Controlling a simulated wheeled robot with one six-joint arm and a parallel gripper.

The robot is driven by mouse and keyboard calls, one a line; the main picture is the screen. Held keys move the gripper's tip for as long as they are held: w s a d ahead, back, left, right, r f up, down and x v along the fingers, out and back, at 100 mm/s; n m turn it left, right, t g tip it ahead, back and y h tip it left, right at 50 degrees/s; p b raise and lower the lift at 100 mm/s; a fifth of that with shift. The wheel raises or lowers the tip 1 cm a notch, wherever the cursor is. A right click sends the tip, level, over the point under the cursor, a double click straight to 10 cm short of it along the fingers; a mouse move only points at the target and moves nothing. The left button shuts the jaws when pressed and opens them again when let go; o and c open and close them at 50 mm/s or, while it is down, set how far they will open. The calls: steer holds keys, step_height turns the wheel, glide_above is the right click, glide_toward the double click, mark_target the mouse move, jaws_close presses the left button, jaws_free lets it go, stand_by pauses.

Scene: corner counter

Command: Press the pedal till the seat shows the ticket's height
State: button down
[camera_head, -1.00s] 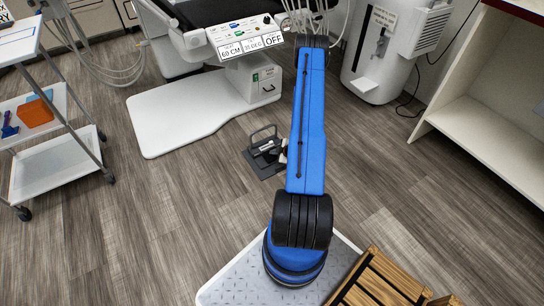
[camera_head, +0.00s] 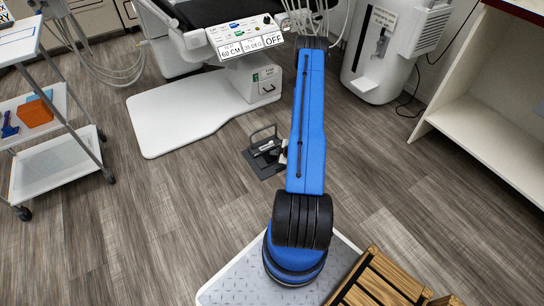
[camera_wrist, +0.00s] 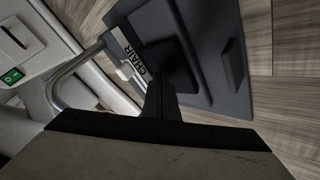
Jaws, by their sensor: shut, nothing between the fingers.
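The foot pedal (camera_head: 265,152) is a dark unit with a metal hoop, on the floor left of my arm. In the wrist view its dark base (camera_wrist: 225,95) carries a label reading CHAIR (camera_wrist: 133,57). My gripper (camera_wrist: 161,84) is shut and empty, its dark fingertips over or against the raised black pedal block (camera_wrist: 165,60); I cannot tell whether they touch. In the head view my arm mostly hides the gripper. I cannot make out a ticket with a height.
The chair's white base (camera_head: 180,115) lies behind and left of the pedal. A white trolley (camera_head: 60,160) stands at the left, a white tank unit (camera_head: 385,50) at the back right, and an open shelf (camera_head: 490,130) at the right. Wooden slats (camera_head: 385,280) are near front right.

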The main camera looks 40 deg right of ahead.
mark_target(274, 157)
steer(key=shift+r, duration=0.75)
step_height(274, 157, up, 5)
stand_by(0.6)
steer(key=s+a+r, duration=0.3)
steer(key=s+r, duration=0.5)
steer(key=s, duration=0.4)
steer(key=shift+s, duration=0.3)
